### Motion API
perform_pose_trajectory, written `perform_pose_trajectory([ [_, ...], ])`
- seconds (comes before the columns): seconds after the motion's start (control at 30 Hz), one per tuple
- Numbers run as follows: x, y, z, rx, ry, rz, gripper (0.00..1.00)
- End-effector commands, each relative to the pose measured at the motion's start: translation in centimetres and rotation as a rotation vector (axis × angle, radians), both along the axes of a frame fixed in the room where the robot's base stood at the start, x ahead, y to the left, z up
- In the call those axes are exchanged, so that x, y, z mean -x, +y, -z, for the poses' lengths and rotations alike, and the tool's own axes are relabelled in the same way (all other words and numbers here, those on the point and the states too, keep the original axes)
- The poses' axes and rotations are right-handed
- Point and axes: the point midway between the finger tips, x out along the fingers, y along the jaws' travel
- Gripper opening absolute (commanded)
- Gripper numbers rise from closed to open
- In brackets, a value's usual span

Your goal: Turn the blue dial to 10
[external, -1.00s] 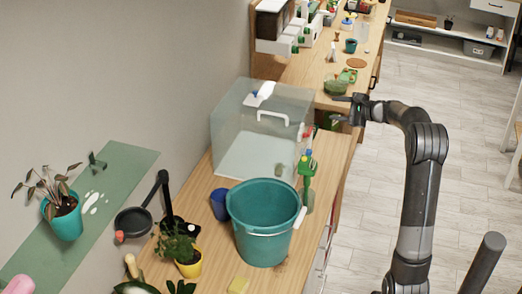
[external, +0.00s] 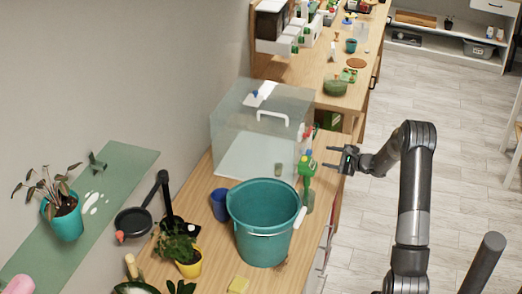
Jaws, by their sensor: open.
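I cannot make out a blue dial with numbers for certain. A small white piece with a blue part (external: 256,94) sits on top of the clear box (external: 232,130), too small to tell whether it is the dial or to read any marks. My gripper (external: 329,158) is open and empty, its fingers pointing left. In the picture it lies just right of the green spray bottle (external: 306,183), near the right edge of the wooden bench (external: 222,258). It appears apart from everything.
A teal bucket (external: 262,222) with a white-gripped handle stands on the bench, with a blue cup (external: 219,204) beside it. A yellow potted plant (external: 188,262) and a yellow sponge (external: 238,285) are nearer. Open tiled floor (external: 440,110) lies to the right.

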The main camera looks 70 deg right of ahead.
Motion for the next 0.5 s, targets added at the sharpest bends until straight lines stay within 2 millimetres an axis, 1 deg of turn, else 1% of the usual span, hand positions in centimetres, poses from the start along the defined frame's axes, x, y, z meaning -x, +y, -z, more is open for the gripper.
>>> perform_pose_trajectory([
  [0.03,-1.1,-0.3,0.4,-0.002,0.0,-0.002,0.48],
  [0.1,-2.3,-0.7,0.8,-0.002,0.0,-0.002,0.48],
  [0.3,-5.2,-1.7,1.5,-0.001,0.0,-0.001,0.48],
  [0.5,-6.5,-2.2,1.9,-0.001,0.0,0.001,0.48],
])
